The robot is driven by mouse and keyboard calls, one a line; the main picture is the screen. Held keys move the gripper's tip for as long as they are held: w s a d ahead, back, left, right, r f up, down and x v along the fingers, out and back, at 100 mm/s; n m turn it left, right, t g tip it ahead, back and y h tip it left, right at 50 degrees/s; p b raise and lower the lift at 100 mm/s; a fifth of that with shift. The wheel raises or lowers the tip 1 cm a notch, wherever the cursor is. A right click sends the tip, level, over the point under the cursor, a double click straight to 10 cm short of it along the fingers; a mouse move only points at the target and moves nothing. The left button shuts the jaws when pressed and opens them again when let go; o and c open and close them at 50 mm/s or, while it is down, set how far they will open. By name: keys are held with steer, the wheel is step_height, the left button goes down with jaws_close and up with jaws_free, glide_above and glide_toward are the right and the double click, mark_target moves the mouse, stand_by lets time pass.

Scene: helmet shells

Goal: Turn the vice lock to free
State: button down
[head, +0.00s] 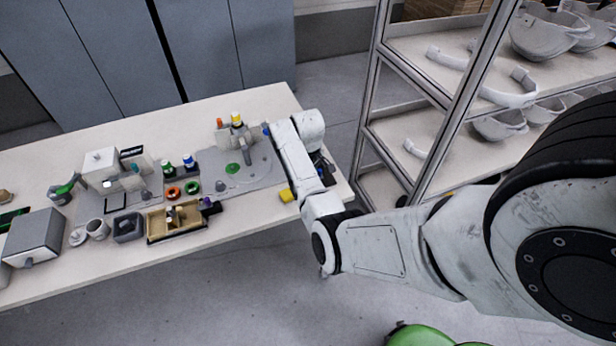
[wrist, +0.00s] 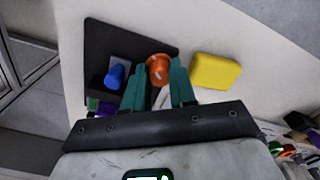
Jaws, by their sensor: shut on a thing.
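In the wrist view an orange round knob (wrist: 158,68), which looks like the vice lock, stands on a dark plate (wrist: 105,38). My gripper (wrist: 158,82) has its two teal fingers on either side of this knob and is shut on it. A pale mark shows on the knob's face, but I cannot read its setting. A blue knob or handle (wrist: 114,76) stands on the same plate, left of the fingers. In the head view my arm hides the knob and the fingertips.
A yellow block (wrist: 215,71) lies right of the plate in the wrist view; it also shows in the head view (head: 287,195). The white table (head: 165,130) holds a tan divided tray (head: 176,236) and a grey box (head: 35,238). A shelf rack (head: 410,110) stands at right.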

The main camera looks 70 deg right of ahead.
steer(key=shift+w+r, duration=0.1)
steer(key=c, duration=0.9)
jaws_free()
